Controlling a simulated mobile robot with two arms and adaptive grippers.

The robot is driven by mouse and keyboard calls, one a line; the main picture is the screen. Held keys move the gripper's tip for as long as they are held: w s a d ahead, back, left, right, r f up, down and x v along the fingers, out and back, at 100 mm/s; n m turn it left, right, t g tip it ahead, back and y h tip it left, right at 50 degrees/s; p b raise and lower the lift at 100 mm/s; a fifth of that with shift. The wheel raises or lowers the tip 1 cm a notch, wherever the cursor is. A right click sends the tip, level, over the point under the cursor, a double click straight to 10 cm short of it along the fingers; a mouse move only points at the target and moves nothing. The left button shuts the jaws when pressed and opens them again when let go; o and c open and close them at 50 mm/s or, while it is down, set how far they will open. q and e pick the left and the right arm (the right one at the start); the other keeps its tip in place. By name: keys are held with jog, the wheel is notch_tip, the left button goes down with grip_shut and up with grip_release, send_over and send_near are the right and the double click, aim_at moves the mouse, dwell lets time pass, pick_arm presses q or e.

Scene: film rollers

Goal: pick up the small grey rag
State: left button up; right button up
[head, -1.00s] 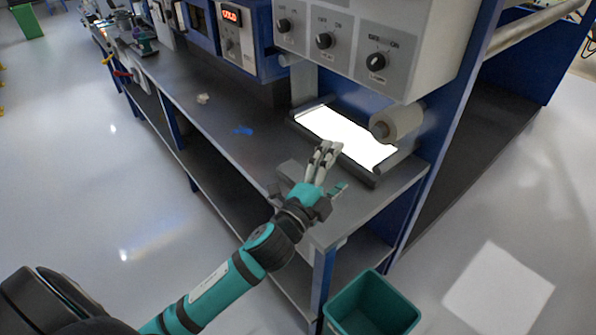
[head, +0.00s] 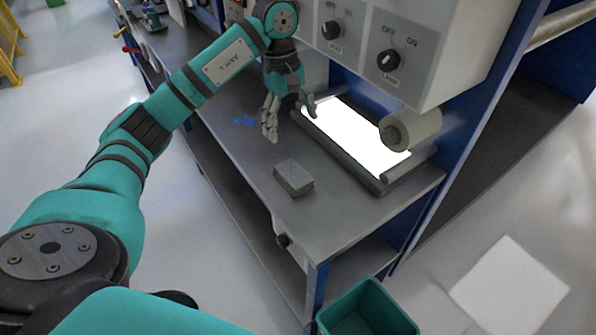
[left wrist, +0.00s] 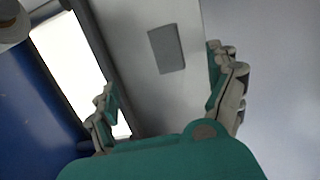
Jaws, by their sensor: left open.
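My left gripper (head: 289,122) is open and empty, fingers pointing down, above the bench beside the lit panel. Its spread fingers also show in the left wrist view (left wrist: 163,82). A small grey block-like piece (head: 293,177) lies on the bench nearer the front, apart from the gripper. In the left wrist view it is a flat grey rectangle (left wrist: 166,48) beyond the fingers. I cannot tell whether it is the grey rag. A small pale crumpled thing, seen earlier farther along the bench, is not visible now. My right gripper is not in view.
The lit white panel (head: 355,138) in a dark frame lies along the bench's back, below a paper roll (head: 411,127) and a control box (head: 375,50). A green bin (head: 368,308) stands below the bench end.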

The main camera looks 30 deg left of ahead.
pick_arm(q)
jog(key=a, duration=0.2)
jog(key=p, duration=0.2)
send_over(293, 173)
jog(key=shift+y, duration=0.3)
jog(key=f, duration=1.1)
jog(key=shift+s+a, duration=0.2)
jog(key=shift+a, duration=0.15)
jog(key=f, duration=0.1)
jog(key=f+p, duration=0.1)
jog(key=f, duration=0.2)
jog(key=shift+w+d+f, duration=0.1)
jog(key=shift+d+f, duration=0.25)
jog(key=shift+d, duration=0.05)
jog(key=shift+f, duration=0.45)
jog(key=shift+c, duration=1.1)
jog(key=c, duration=0.9)
